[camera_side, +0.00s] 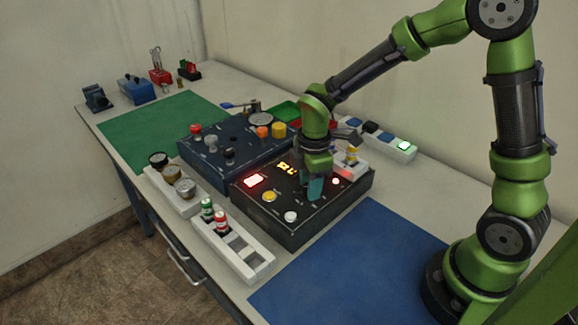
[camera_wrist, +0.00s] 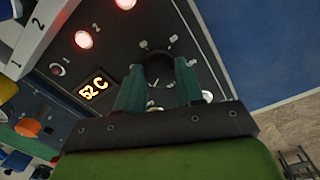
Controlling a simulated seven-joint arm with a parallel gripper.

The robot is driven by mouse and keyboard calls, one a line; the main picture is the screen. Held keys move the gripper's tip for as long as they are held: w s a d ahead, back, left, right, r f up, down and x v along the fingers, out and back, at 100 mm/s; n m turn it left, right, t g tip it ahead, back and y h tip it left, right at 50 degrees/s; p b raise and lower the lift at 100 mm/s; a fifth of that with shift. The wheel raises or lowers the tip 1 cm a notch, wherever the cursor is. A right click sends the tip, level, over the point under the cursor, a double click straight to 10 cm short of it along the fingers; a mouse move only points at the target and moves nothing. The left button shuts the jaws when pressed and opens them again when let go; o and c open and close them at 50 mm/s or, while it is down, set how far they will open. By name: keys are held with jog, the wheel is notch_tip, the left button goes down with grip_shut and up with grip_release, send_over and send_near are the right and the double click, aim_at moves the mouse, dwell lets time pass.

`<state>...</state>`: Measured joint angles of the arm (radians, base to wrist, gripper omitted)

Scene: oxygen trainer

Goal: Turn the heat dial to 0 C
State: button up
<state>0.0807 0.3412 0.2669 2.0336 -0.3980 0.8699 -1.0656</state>
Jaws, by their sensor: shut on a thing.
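The heat dial (camera_wrist: 158,63) is a dark round knob on the black control box (camera_side: 258,207), with pale marks around it on the panel. My gripper (camera_wrist: 160,74) points down at the box, its two teal fingers shut on the dial, one on each side. In the side view my gripper (camera_side: 315,188) hides the dial. The orange display (camera_wrist: 95,88) shows two digits and a C; it looks like 52 C, but the first digit is hard to read. The dial's pointer cannot be made out.
On the same box are a lit red light (camera_side: 254,181), a yellow button (camera_side: 269,196) and a white button (camera_side: 291,216). A dark blue box (camera_side: 205,167) with knobs stands beside it. White racks (camera_side: 232,247) stand in front. The blue mat (camera_side: 360,265) is clear.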

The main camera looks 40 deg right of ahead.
jog(key=o, duration=1)
jog(key=shift+o, duration=0.2)
notch_tip(320, 180, up, 17)
jog(key=shift+s+a, duration=0.15)
jog(key=shift+s, duration=0.2)
jog(key=s+d+m+t+y, duration=0.2)
jog(key=s+m+t, duration=0.4)
jog(key=s+m, duration=0.6)
jog(key=m, duration=0.5)
jog(key=shift+s+r+t, duration=0.25)
jog(key=shift+r+t, duration=0.05)
